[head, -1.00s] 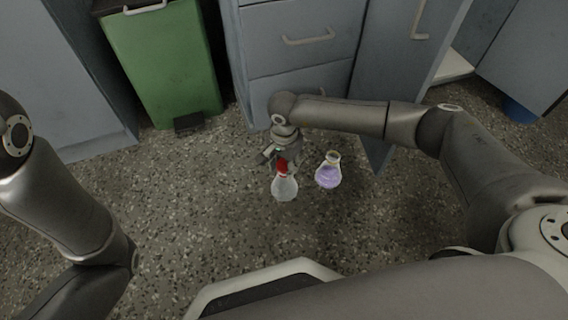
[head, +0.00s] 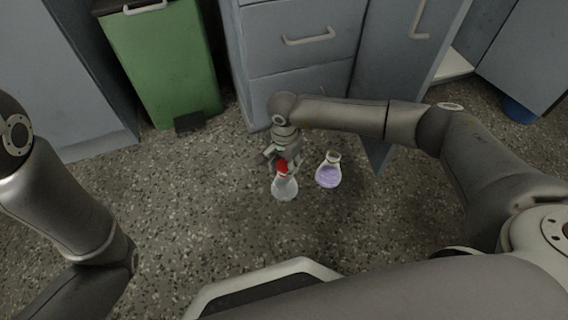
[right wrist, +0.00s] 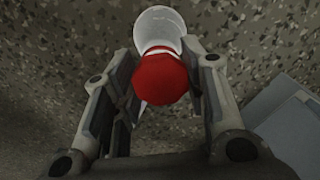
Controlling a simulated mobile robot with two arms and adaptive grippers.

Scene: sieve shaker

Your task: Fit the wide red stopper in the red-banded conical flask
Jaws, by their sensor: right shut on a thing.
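The wide red stopper (right wrist: 160,78) is between the two fingers of my right gripper (right wrist: 165,95), which is shut on it. In the head view the stopper (head: 282,167) shows as a red spot at the mouth of a clear conical flask (head: 285,189) standing on the floor below my right gripper (head: 283,161). In the right wrist view the pale flask (right wrist: 158,25) lies just behind the stopper and lines up with it. Whether the stopper is seated in the neck cannot be told, and no red band can be made out. My left gripper is out of view.
A second conical flask with purple liquid (head: 328,176) stands close to the right of the clear one. A green bin (head: 163,70) and grey drawers (head: 300,45) stand behind. The speckled floor to the left and in front is clear.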

